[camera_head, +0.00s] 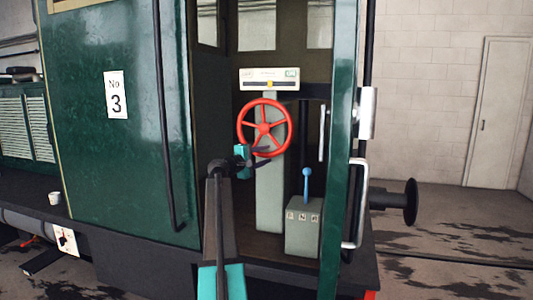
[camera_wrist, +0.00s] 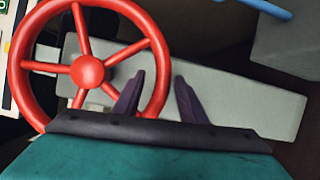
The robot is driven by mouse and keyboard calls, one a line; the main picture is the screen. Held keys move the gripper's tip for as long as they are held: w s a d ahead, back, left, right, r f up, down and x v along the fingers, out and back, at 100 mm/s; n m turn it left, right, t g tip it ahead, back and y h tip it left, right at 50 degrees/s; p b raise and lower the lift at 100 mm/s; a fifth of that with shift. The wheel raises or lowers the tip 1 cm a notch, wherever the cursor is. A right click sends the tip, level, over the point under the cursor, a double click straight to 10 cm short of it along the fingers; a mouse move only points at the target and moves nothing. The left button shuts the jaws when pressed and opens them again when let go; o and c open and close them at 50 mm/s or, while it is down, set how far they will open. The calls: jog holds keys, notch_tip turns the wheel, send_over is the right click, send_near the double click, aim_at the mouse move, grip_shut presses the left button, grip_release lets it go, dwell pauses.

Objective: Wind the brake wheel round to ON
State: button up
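The red brake wheel (camera_head: 264,126), with several spokes, stands upright on a grey pedestal (camera_head: 270,195) in the cab doorway. Above it is a white indicator plate (camera_head: 262,73) with a green label at its right end, seemingly ON. A yellow marker (camera_head: 270,84) sits near the middle of its slot. My gripper (camera_head: 264,151) is at the wheel's lower edge. In the wrist view the wheel (camera_wrist: 88,72) fills the left, and my dark fingers (camera_wrist: 157,74) are apart, one on each side of the rim as seen. I cannot tell whether they touch it.
A grey box (camera_head: 303,228) with a blue-knobbed lever (camera_head: 306,185) stands right of the pedestal. The green door post (camera_head: 340,130) and a white handrail (camera_head: 357,205) bound the opening on the right. A green side panel (camera_head: 110,110) closes the left.

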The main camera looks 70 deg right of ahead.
jog(key=shift+x, duration=1)
jog(key=shift+c, duration=0.4)
grip_shut()
jog(key=shift+f, duration=0.15)
